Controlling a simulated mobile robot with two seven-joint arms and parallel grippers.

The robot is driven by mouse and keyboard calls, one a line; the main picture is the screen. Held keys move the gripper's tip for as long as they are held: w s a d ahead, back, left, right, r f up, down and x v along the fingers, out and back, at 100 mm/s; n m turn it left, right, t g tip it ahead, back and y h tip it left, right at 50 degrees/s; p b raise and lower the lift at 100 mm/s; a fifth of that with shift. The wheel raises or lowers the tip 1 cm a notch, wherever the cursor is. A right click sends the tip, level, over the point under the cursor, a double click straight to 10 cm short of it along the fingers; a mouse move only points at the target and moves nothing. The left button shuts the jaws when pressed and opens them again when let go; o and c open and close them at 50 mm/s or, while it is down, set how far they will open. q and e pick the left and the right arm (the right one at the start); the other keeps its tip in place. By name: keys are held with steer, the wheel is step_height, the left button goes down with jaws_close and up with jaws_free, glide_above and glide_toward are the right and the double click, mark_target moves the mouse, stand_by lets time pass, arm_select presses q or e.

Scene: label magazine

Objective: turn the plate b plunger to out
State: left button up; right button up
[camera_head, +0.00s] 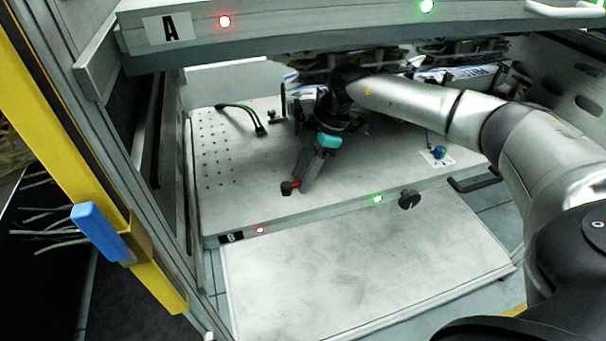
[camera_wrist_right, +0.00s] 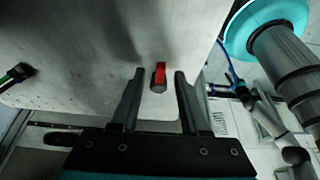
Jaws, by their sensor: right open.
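Plate B (camera_head: 255,200) is the lower pale plate, with a "B" label (camera_head: 231,237) at its front left corner. A small red piece with a dark round end (camera_head: 288,187), which looks like the plunger, stands near the plate's front edge. It also shows in the right wrist view (camera_wrist_right: 159,76), between the fingers in the picture. My right gripper (camera_head: 306,184) points down at it, fingers open and apart, with nothing held. I cannot tell how far the fingertips are from it. My left gripper is not in view.
The upper plate A (camera_head: 300,38) hangs over the back of plate B. A dark round knob (camera_head: 409,199) sits on plate B's front edge. The front left surface is clear.

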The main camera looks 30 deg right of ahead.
jaws_close()
stand_by(0.3)
stand_by(0.3)
